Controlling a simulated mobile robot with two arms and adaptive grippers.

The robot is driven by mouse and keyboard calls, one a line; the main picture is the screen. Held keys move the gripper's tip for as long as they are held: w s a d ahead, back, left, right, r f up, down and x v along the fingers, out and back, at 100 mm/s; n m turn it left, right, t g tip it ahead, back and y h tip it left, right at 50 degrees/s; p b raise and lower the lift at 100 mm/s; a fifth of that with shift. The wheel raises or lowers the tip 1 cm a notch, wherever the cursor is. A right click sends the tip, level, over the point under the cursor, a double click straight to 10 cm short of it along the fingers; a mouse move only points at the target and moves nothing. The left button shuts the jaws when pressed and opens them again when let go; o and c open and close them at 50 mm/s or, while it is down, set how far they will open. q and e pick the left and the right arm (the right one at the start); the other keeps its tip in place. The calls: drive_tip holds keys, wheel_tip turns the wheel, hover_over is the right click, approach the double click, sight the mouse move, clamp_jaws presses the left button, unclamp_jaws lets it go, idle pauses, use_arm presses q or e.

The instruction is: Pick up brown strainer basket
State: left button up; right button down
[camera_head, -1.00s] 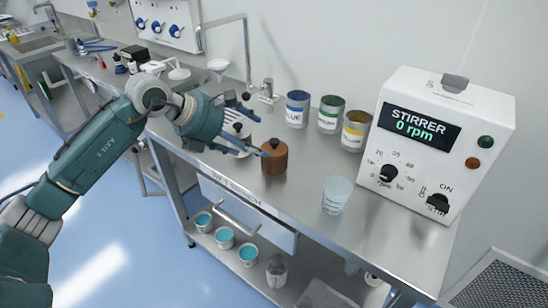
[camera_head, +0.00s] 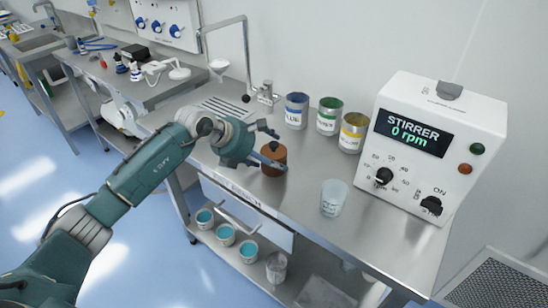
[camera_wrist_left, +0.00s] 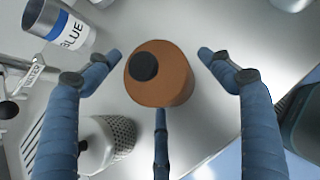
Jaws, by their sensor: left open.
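The brown strainer basket (camera_head: 272,168) is a short brown cylinder with a black knob on top, upright on the steel counter. It also shows in the left wrist view (camera_wrist_left: 172,82), in the middle, between the fingers. My left gripper (camera_head: 271,146) is open beside the basket, with its blue fingers pointing toward it. In the left wrist view, two fingers (camera_wrist_left: 160,56) flank the basket with gaps on both sides, and a third finger points at it from below. The gripper hides part of the basket in the head view. My right gripper is not in view.
A grey perforated strainer (camera_wrist_left: 108,140) stands close beside the left gripper's fingers. Blue (camera_head: 296,110), green (camera_head: 329,115) and yellow (camera_head: 352,132) labelled cans stand behind the basket. A translucent cup (camera_head: 334,197) and the white stirrer box (camera_head: 437,150) are to the right.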

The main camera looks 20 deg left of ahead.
use_arm(q)
drive_tip(key=shift+s, duration=0.1)
drive_tip(key=c, duration=1)
drive_tip(key=shift+s, duration=0.1)
drive_tip(key=shift+c, duration=1.2)
drive_tip(key=shift+f, duration=0.1)
